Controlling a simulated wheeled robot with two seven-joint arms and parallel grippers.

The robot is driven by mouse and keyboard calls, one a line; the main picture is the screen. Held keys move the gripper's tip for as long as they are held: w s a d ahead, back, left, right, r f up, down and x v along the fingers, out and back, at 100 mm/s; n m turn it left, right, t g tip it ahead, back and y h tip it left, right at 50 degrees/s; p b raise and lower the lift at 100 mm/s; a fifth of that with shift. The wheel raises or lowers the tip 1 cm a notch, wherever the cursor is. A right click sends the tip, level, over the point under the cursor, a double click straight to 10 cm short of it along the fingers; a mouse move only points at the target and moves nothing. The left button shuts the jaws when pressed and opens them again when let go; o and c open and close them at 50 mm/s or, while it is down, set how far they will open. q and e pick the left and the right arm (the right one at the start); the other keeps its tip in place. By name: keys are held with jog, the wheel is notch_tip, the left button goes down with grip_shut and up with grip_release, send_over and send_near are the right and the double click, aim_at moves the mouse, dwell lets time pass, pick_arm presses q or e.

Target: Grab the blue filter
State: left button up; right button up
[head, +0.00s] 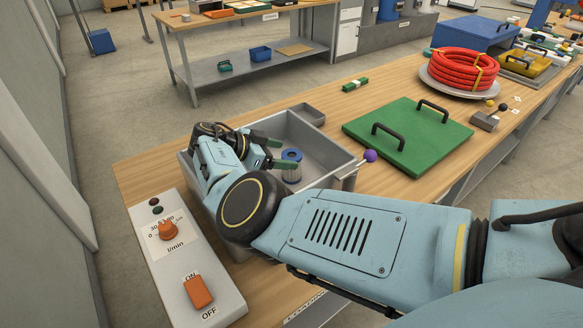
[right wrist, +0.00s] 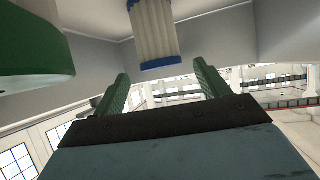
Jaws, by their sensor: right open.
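The blue filter (head: 291,173) stands upright inside a grey metal bin (head: 322,143), with a blue ring-shaped top and a pale pleated body. In the right wrist view the filter (right wrist: 155,32) shows its pale pleats and blue end caps. My right gripper (head: 284,154) is inside the bin beside the filter. Its green fingers are open and empty. In the right wrist view the filter is lined up between the fingertips (right wrist: 162,68), apparently just beyond them. Part of the filter's left side is hidden by the gripper in the head view. My left gripper is not in view.
A purple-knobbed lever (head: 369,156) sits at the bin's right wall. A control box (head: 182,257) with orange knob and switch lies left. A green lid with handles (head: 409,137) and a red coiled hose (head: 464,68) lie further right. A rounded green object (right wrist: 35,45) fills the wrist view's upper left.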

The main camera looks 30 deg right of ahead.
aim_at(290, 155)
jog(key=shift+x, duration=2)
jog(key=shift+w, duration=0.1)
jog(key=c, duration=1.1)
